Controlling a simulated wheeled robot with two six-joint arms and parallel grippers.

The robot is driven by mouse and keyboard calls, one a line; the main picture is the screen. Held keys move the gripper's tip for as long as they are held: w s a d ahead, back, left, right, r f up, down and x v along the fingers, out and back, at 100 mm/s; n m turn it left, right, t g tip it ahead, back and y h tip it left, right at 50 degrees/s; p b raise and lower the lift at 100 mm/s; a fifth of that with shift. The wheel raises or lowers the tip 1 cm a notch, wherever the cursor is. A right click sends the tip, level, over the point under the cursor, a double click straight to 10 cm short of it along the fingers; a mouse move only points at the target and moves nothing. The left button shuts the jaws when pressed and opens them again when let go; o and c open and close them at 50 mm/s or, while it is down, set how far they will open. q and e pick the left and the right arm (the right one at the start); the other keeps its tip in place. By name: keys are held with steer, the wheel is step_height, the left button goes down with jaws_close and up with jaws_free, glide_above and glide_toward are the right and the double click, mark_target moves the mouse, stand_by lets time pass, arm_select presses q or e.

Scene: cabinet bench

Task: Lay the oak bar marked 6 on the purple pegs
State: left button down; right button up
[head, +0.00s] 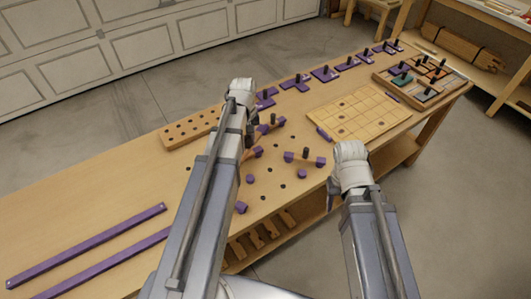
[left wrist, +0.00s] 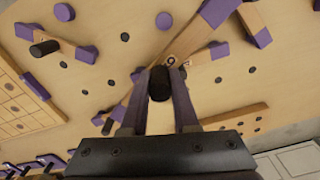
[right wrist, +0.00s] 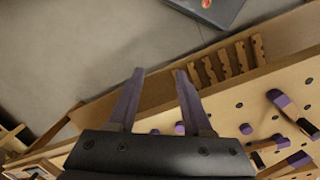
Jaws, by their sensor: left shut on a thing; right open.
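My left gripper (left wrist: 160,78) is shut on the black knob (left wrist: 160,85) of an oak bar (left wrist: 184,40). My right gripper (right wrist: 159,75) is open and empty, beyond the bench's front edge.
A drilled oak block (head: 190,128) stands behind my left arm. Long purple strips (head: 90,243) lie at the left. A grid board (head: 355,112), a tray of coloured tiles (head: 425,78) and a row of purple pieces with black knobs (head: 325,73) fill the right. Slotted wood (right wrist: 225,62) is below the edge.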

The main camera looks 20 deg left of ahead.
arm_select(q)
steer(key=shift+s, duration=0.15)
arm_select(e)
steer(key=shift+o, duration=0.7)
steer(key=shift+s+a, duration=0.15)
steer(key=o, duration=0.4)
steer(key=shift+r+p, duration=0.9)
steer(key=shift+p, duration=0.05)
arm_select(q)
steer(key=d+m+b, duration=0.2)
steer(key=d+m, duration=0.9)
steer(key=shift+f, duration=0.35)
arm_select(e)
steer(key=shift+f, duration=1.25)
arm_select(q)
steer(key=shift+s+d, duration=0.1)
